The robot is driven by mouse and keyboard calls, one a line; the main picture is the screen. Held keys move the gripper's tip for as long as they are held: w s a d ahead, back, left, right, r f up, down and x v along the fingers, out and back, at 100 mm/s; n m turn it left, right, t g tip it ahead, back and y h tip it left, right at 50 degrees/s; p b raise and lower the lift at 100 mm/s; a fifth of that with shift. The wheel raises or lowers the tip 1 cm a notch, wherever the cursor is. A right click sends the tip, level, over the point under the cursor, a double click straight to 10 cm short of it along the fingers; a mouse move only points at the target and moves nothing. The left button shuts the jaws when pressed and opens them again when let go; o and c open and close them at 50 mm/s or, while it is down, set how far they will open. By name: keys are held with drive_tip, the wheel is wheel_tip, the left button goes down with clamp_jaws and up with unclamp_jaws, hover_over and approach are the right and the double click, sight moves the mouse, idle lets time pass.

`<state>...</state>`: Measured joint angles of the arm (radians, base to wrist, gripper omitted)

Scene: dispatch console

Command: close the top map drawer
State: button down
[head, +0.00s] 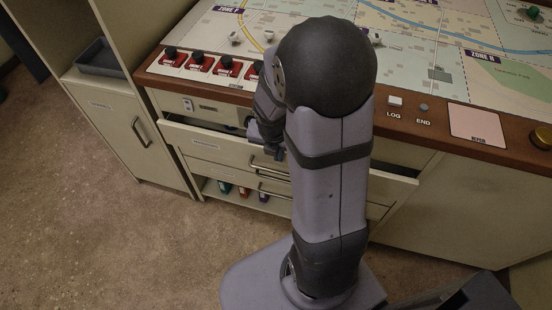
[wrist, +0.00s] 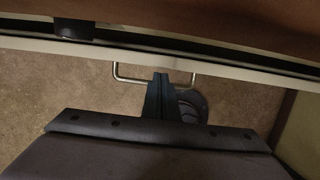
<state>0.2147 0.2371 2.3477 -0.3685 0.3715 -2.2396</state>
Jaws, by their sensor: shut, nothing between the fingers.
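The top map drawer (head: 215,144) is pulled out part way from the console; a dark gap shows behind its front. In the wrist view its pale front edge (wrist: 240,68) crosses the picture, with a metal bar handle (wrist: 130,79) below it. My gripper (head: 273,153) is at the drawer front near the handle, with its fingers shut and empty. In the wrist view the fingertips (wrist: 160,76) overlap the middle of the handle and hide part of it. I cannot tell whether they touch it or the drawer front.
Lower drawers (head: 225,174) and an open shelf with several coloured items (head: 243,191) are underneath. The wooden console edge (head: 425,148) overhangs the drawer. A cabinet (head: 115,125) stands at left. A small dark object (wrist: 73,29) shows beyond the drawer edge. The floor in front is clear.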

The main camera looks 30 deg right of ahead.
drive_tip(key=shift+w+d, duration=0.1)
idle(0.3)
drive_tip(key=w+d+p, duration=0.2)
drive_tip(key=shift+p, duration=0.4)
drive_tip(key=shift+a, duration=0.1)
